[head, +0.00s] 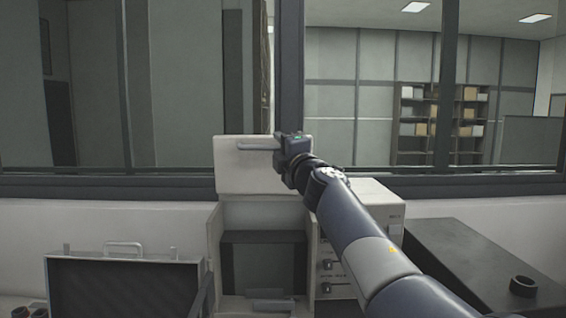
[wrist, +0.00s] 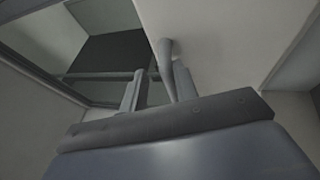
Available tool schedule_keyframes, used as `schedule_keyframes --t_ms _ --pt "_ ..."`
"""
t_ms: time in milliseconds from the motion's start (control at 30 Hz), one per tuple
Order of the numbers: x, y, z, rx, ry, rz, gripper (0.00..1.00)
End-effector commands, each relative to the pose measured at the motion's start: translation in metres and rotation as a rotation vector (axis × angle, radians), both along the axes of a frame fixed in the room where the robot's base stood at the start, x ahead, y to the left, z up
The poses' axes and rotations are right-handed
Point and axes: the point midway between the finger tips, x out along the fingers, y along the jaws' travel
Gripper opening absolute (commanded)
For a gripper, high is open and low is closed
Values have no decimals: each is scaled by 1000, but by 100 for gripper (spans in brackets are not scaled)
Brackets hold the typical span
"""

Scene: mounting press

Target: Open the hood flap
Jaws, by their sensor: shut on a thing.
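The mounting press (head: 212,235) stands in front of me as a pale box. Its hood flap (head: 236,175) is raised above the box, and the dark chamber (head: 262,262) below it is uncovered. A bar handle (head: 256,147) runs across the upper part of the flap. My gripper (head: 279,143) is at the right end of this handle and shut on it. In the wrist view, the handle (wrist: 166,52) passes between the fingers of my gripper (wrist: 158,84), beside the pale flap panel (wrist: 225,40). The finger contact is partly hidden in the head view.
An open case (head: 122,285) with dark foam lies at left. A control panel (head: 340,270) with knobs adjoins the press at right. A dark box (head: 470,255) with a black ring (head: 522,286) on it is at far right. A window frame (head: 290,70) rises behind.

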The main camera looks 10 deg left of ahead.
Motion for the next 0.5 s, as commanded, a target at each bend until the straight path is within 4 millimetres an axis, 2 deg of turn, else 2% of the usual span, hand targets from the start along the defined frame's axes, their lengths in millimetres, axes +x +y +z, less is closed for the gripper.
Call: schedule_keyframes --t_ms 33,200,500 --pt "-7 -6 3 5 -11 -3 22" --pt "-17 -11 2 2 -12 -2 22" --pt "-20 -11 4 4 -14 3 22"
